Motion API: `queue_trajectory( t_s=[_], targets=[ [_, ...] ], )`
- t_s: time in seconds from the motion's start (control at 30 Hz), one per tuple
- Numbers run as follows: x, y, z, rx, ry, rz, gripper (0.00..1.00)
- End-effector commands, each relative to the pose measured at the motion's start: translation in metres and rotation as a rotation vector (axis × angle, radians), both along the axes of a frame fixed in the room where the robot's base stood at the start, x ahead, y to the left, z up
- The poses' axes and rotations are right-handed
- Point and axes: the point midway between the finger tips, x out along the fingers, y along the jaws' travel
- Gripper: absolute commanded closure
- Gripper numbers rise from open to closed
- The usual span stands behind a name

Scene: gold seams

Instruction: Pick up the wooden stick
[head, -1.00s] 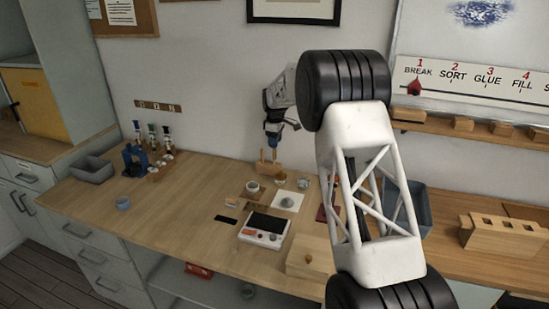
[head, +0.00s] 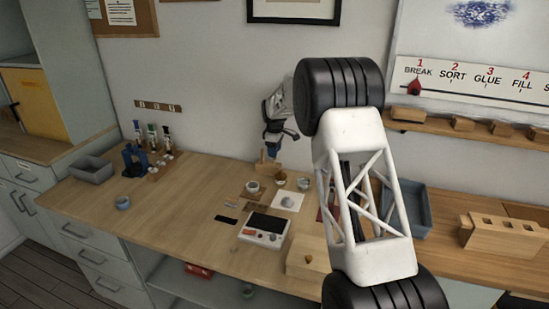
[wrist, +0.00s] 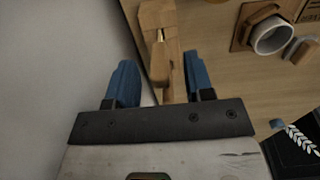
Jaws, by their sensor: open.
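A wooden stick (wrist: 160,64) shows in the wrist view, with a thin metallic-looking piece at its upper end. It lies in the gap between the blue fingertips of my gripper (wrist: 160,78). The fingers are open, one on each side, and do not appear to touch it. A light wooden stand (wrist: 157,16) is beside and behind the stick; how the stick sits in it I cannot tell. In the head view my gripper (head: 281,138) is just above the small stand (head: 267,168) at the back of the bench, close to the wall.
A small cup (wrist: 271,36) on a wooden coaster is right of the stand in the wrist view. In the head view, a white device (head: 264,230), a white sheet (head: 288,201) and a grey tray (head: 412,208) lie nearby. The bench's left middle is mostly clear.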

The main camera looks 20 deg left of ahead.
Motion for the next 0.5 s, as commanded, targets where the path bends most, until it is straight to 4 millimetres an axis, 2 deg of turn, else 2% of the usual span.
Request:
queue_trajectory(
  t_s=[0.2, 0.5],
  targets=[
    [-0.001, 0.000, -0.023, -0.001, 0.001, 0.000, 0.52],
    [-0.001, 0.000, -0.029, 0.000, 0.000, 0.000, 0.52]
  ],
)
